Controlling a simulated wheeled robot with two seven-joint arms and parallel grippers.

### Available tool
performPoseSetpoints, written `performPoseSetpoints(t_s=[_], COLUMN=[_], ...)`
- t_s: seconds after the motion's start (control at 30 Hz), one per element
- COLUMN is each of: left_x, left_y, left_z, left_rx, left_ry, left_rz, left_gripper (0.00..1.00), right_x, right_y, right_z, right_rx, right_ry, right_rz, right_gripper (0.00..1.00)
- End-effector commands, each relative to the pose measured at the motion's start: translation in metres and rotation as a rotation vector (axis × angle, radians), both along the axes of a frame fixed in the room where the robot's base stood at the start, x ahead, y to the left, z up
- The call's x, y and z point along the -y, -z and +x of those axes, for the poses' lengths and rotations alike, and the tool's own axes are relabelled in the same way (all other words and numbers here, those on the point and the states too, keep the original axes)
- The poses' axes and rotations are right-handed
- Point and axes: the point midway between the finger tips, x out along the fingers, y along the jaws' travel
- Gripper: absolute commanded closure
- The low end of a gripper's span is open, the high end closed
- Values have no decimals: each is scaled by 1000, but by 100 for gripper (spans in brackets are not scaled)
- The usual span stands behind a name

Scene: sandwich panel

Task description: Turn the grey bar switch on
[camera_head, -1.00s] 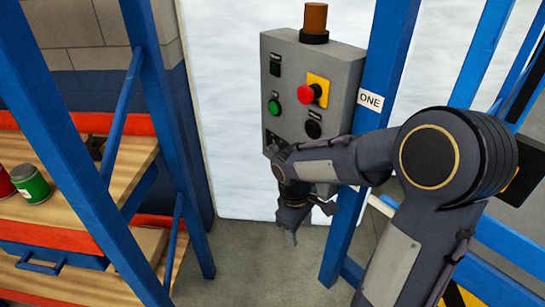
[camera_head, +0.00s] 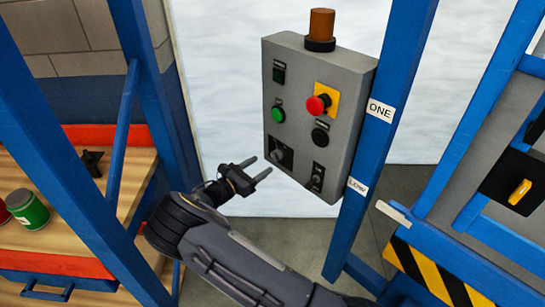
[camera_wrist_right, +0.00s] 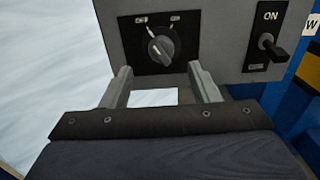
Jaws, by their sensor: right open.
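The grey bar switch (camera_wrist_right: 160,46) is a round rotary knob with a raised grey bar on a black plate. In the head view the switch (camera_head: 278,152) is at the lower left of the grey control box (camera_head: 348,80). My right gripper (camera_head: 265,163) is open and empty, just in front of the box. In the wrist view its fingertips (camera_wrist_right: 159,70) are spread either side of and below the knob, apart from it. My left gripper is out of view.
A black toggle switch (camera_wrist_right: 271,46) marked ON is to the right of the knob. The box also bears a red mushroom button (camera_head: 318,105), a green button (camera_head: 278,115) and an orange lamp (camera_head: 321,24). A blue post (camera_head: 381,115) stands along its right side.

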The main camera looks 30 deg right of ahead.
Motion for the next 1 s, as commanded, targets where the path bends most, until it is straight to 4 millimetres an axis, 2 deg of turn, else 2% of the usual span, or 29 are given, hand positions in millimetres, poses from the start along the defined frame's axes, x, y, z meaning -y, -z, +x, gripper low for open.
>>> performPoseSetpoints(t_s=[0.2, 0.4, 0.73, 0.77, 1.0], left_x=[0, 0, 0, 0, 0], left_y=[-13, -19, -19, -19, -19], left_z=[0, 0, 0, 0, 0], left_rx=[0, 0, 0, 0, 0], left_ry=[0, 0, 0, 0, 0], left_rz=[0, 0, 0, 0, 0], left_gripper=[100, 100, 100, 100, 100], right_x=[37, 59, 64, 64, 64], right_y=[-2, -1, 1, 1, 1], right_z=[7, 12, 14, 14, 14], right_rx=[1, 0, 2, 1, 1], right_ry=[5, 5, 3, 3, 4], right_rz=[2, 4, 6, 5, 5], right_gripper=[45, 45, 45, 46, 77])
